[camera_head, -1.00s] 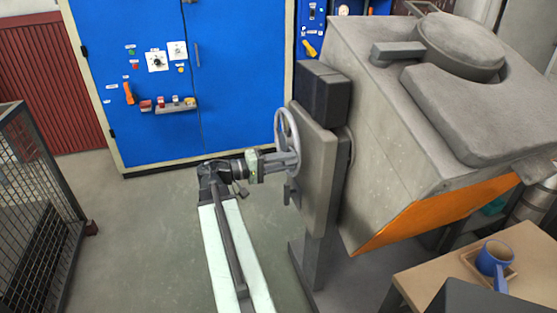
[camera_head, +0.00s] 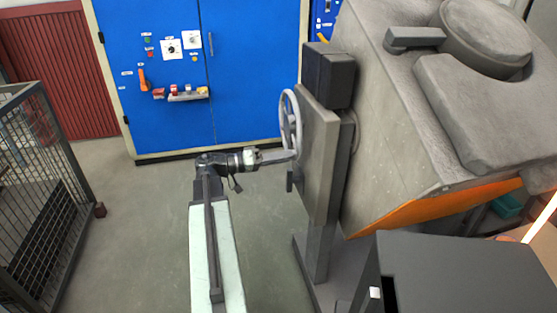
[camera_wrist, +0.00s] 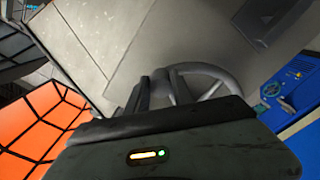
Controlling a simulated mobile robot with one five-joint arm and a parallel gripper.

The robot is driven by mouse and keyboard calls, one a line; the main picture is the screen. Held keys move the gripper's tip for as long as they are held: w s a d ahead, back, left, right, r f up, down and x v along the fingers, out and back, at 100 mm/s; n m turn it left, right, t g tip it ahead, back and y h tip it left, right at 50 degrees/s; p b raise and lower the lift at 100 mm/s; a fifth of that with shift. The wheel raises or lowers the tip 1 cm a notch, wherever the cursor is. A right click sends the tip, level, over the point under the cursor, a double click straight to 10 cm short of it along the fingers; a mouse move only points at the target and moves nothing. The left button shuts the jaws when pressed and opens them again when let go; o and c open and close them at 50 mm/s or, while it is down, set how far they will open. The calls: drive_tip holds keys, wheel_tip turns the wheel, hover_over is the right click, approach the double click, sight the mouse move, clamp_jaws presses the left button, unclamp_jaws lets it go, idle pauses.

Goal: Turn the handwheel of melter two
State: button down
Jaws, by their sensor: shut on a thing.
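The handwheel (camera_head: 286,118) is a grey spoked wheel on the side of the melter's grey upright plate (camera_head: 318,150), in the middle of the head view. The melter (camera_head: 390,130) is a large grey tilted body with an orange lower edge. My gripper (camera_head: 292,155) reaches in from the left and is shut on the lower part of the handwheel's rim. In the wrist view the handwheel (camera_wrist: 208,76) shows just beyond my gripper (camera_wrist: 155,95). The exact contact is partly hidden behind the gripper body.
A blue cabinet (camera_head: 255,70) with switches stands behind. A wire mesh cage (camera_head: 45,190) is at the left. A dark grey box (camera_head: 460,270) fills the lower right. Grey floor (camera_head: 130,240) is clear between the cage and my arm.

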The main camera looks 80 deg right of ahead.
drive_tip(key=shift+s+d, duration=0.25)
drive_tip(key=shift+d, duration=0.1)
drive_tip(key=c, duration=1.3)
unclamp_jaws()
drive_tip(key=shift+c, duration=0.2)
drive_tip(key=shift+o, duration=1.2)
drive_tip(key=shift+s, duration=0.2)
drive_tip(key=v, duration=0.7)
drive_tip(key=shift+w, duration=0.35)
drive_tip(key=shift+a, duration=0.1)
